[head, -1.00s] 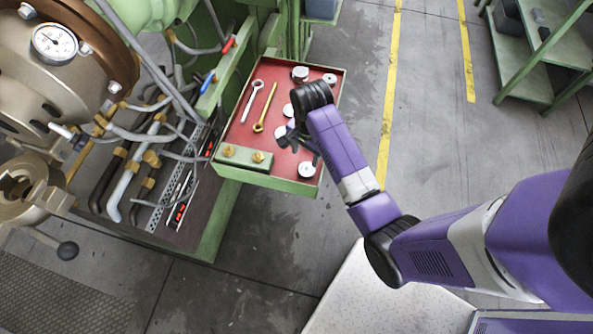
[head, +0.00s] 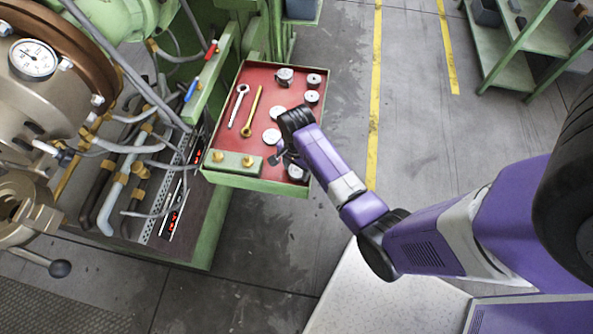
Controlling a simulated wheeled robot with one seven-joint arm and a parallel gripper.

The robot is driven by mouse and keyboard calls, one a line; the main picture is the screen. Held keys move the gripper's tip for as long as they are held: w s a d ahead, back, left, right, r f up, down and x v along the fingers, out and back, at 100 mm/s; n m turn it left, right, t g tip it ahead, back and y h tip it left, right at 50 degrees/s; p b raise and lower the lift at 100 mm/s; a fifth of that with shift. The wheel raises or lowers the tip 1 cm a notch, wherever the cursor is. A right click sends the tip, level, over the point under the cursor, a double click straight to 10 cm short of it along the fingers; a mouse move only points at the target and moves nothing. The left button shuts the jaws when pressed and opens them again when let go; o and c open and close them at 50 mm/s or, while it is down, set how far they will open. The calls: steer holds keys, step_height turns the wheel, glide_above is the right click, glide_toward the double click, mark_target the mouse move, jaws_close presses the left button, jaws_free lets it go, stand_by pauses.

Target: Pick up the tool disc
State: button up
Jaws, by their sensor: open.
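Several silver metal discs lie on the red-lined tray (head: 232,118) in the upper middle of the head view. They include a taller one (head: 284,77) at the back, two at the back right (head: 314,80) (head: 311,97), two in the middle (head: 277,112) (head: 271,136), and one at the front right corner (head: 297,173). I cannot tell which is the tool disc. My gripper (head: 279,158) is open, pointing down over the front right of the tray, just left of the front corner disc. My wrist hides part of the tray there. Contact cannot be seen.
A silver wrench (head: 238,105) and a brass one (head: 251,112) lie left of the discs. A green block with brass knobs (head: 232,162) sits at the tray's front left. Machine hoses and pipes crowd the left.

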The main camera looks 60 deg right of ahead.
mark_target(296, 170)
steer(key=shift+c, duration=0.5)
steer(key=c, duration=1.1)
steer(key=shift+r, duration=0.2)
step_height(296, 170, up, 20)
steer(key=p, duration=0.4)
steer(key=shift+p, duration=0.35)
